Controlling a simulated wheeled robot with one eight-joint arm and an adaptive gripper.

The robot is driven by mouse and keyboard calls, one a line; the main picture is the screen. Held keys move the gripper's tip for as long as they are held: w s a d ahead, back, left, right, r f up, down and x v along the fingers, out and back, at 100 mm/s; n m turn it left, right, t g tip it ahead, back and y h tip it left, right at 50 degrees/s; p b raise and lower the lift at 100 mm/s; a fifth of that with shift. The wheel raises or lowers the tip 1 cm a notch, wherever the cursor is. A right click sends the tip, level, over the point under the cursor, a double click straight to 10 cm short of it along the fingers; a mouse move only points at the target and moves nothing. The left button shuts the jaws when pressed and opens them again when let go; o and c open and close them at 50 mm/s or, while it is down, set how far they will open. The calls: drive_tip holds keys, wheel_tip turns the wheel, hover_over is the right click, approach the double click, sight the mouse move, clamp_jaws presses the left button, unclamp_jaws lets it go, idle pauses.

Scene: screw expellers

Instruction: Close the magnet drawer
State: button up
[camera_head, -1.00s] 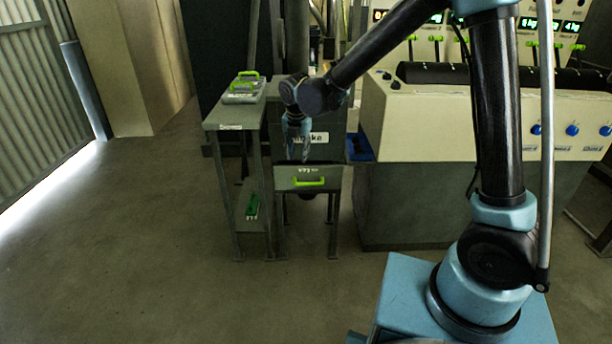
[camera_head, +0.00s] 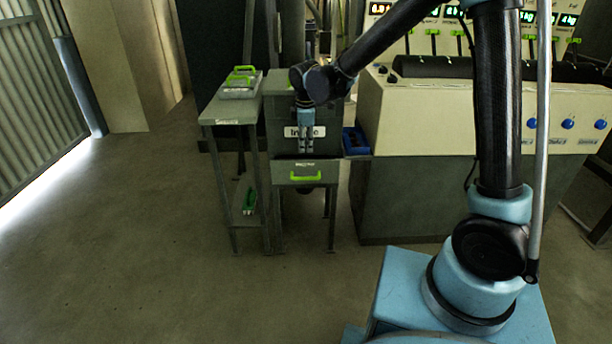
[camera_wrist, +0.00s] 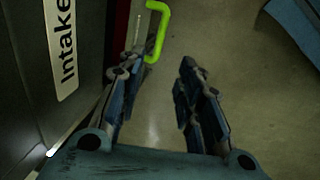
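The magnet drawer (camera_head: 284,176) is a grey front with a bright green handle (camera_head: 306,177), low on the dark grey cabinet (camera_head: 278,112) below its "Intake" label. The handle also shows at the top of the wrist view (camera_wrist: 157,35). My gripper (camera_head: 305,150) hangs pointing down in front of the label, just above the drawer in the head view. In the wrist view its fingers (camera_wrist: 158,85) are apart, with nothing between them. The cabinet face is to their left, and the handle lies beyond them.
A narrow grey table (camera_head: 215,113) stands left of the cabinet, with a green-handled grey box (camera_head: 240,88) on top. A green item (camera_head: 249,201) lies on its lower shelf. A blue tray (camera_head: 355,140) and a large cream machine (camera_head: 405,125) are to the right. The front floor is clear.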

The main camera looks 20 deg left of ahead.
approach(306, 174)
drive_tip(key=s+f, duration=0.1)
drive_tip(key=f, duration=0.3)
drive_tip(key=s+f, duration=0.1)
drive_tip(key=f, duration=0.1)
drive_tip(key=shift+s+d+f, duration=0.3)
drive_tip(key=shift+d+f, duration=0.05)
drive_tip(key=shift+d, duration=0.05)
clamp_jaws()
